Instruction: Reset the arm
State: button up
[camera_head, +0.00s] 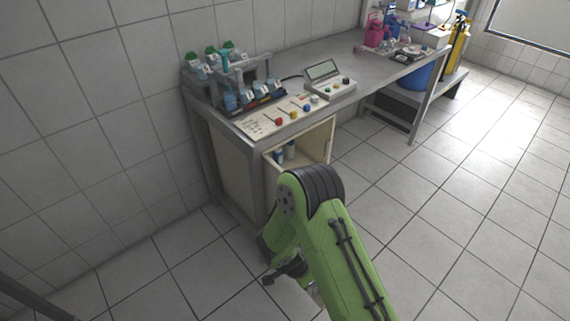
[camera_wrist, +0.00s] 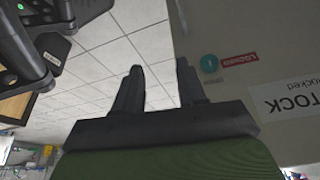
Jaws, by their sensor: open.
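My green arm reaches forward and down from the lower right in the head view. Its end is folded low in front of the bench cabinet, and the fingers there are mostly hidden by my arm. In the wrist view my gripper (camera_wrist: 160,88) shows two dark fingers spread apart with nothing between them. Tiled floor shows beyond and between the fingers. A grey panel (camera_wrist: 225,45) with a round teal sticker, a red label and a white label is close on the right of the fingers.
The metal bench (camera_head: 290,62) runs along the wall. It bears a bottle rack (camera_head: 240,75), a board with coloured knobs (camera_head: 278,118) and a console (camera_head: 330,82). The cabinet (camera_head: 300,150) below is open with bottles inside. Tiled floor (camera_head: 480,190) is clear on the right.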

jog(key=d+r+n+t+y+p, duration=0.1)
jog(key=d+r+n+y+p, duration=0.25)
jog(key=r, duration=2.35)
jog(key=s+d+r+n+t+p, duration=0.1)
jog(key=s+r+n, duration=0.3)
jog(key=s+r, duration=0.4)
jog(key=s+d+r+n+t+p, duration=0.1)
jog(key=s+d+r+n, duration=0.3)
jog(key=s+r, duration=0.4)
jog(key=shift+s+r+t, duration=0.25)
jog(key=shift+s+t, duration=0.05)
jog(key=shift+s, duration=0.4)
jog(key=shift+n, duration=0.25)
